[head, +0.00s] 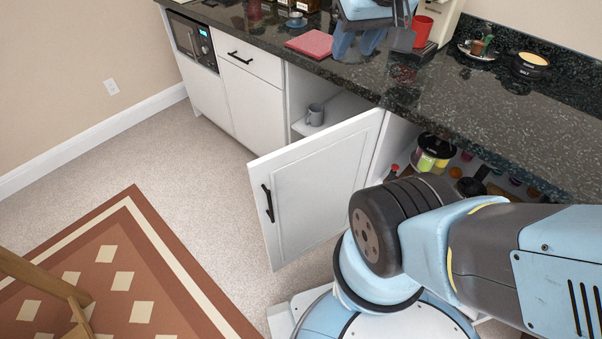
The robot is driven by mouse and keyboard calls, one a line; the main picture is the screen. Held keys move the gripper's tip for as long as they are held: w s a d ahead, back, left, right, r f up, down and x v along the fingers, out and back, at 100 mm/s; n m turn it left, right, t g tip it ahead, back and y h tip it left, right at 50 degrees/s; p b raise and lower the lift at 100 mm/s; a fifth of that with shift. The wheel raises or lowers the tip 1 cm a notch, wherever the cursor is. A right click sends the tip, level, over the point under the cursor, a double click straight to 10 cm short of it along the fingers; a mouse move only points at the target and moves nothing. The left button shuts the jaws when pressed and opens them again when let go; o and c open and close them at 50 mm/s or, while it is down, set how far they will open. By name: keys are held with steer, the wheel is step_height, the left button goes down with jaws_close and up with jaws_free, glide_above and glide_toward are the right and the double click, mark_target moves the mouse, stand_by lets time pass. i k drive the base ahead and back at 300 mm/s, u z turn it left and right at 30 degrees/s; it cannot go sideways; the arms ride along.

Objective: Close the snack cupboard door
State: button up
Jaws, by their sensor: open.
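The snack cupboard door (322,190) is a white panel with a black bar handle (268,203) near its free left edge. It stands wide open, sticking out from the cabinet front, with its hinge side at the right of an open compartment (345,107). My gripper (372,42), light blue and grey, is at the top edge, over the counter and partly cut off. It is open and apart from the door.
The dark counter (480,100) holds a red cloth (311,44), a red cup (423,30) and small dishes. Jars (433,152) fill an open space below it at right. Carpet (205,150) is clear left of the door; a patterned rug (125,275) and wooden chair (45,280) lie beyond.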

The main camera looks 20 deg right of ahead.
mark_target(303, 189)
steer(key=u, duration=0.55)
steer(key=k, duration=1.65)
steer(key=z, duration=0.7)
steer(key=i, duration=1)
steer(key=u, duration=0.05)
